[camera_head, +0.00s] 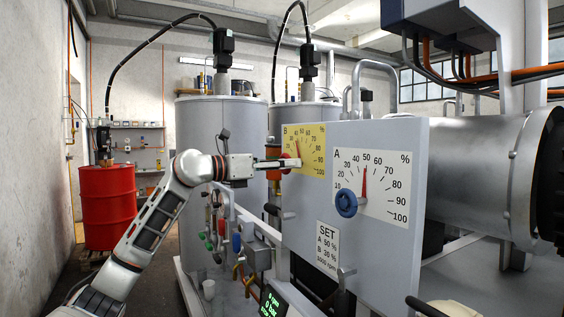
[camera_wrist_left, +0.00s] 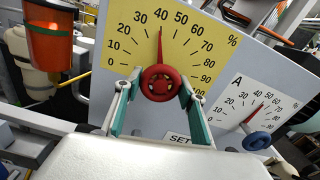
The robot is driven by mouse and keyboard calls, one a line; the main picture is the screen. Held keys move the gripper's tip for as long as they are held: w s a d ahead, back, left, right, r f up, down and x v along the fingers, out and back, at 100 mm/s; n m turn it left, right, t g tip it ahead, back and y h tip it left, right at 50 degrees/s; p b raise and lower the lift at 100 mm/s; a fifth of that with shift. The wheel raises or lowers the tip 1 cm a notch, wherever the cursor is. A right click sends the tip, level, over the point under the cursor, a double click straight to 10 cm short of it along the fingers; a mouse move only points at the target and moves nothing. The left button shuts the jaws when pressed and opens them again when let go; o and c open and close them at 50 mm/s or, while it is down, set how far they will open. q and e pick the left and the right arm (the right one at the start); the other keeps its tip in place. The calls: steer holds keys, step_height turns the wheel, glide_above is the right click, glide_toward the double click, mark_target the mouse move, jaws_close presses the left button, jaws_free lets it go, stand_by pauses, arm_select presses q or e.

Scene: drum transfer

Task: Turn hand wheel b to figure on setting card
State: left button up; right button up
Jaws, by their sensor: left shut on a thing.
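Hand wheel B is red (camera_head: 291,163) and sits at the foot of the yellow B dial (camera_head: 315,143) on the grey panel. My left gripper (camera_head: 279,163) reaches it from the left and is shut on it. In the left wrist view, the fingers (camera_wrist_left: 160,98) stand on either side of the red wheel (camera_wrist_left: 148,80). The red pointer (camera_wrist_left: 159,45) stands at about 40 on the B scale. My right gripper is not in view.
The white A dial (camera_head: 385,185) with its blue wheel (camera_head: 346,204) is right of the B dial, its pointer near 50. Valves and a grey box (camera_head: 257,252) lie below my left gripper. A red drum (camera_head: 108,207) stands at the left.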

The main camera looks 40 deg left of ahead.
arm_select(q)
steer(key=shift+r+n, duration=0.25)
steer(key=shift+n, duration=0.15)
steer(key=shift+n+p, duration=0.55)
steer(key=shift+n, duration=0.35)
steer(key=shift+f+n, duration=0.1)
steer(key=shift+n, duration=0.2)
steer(key=o, duration=1.1)
steer(key=shift+f, duration=0.1)
steer(key=shift+s, duration=0.1)
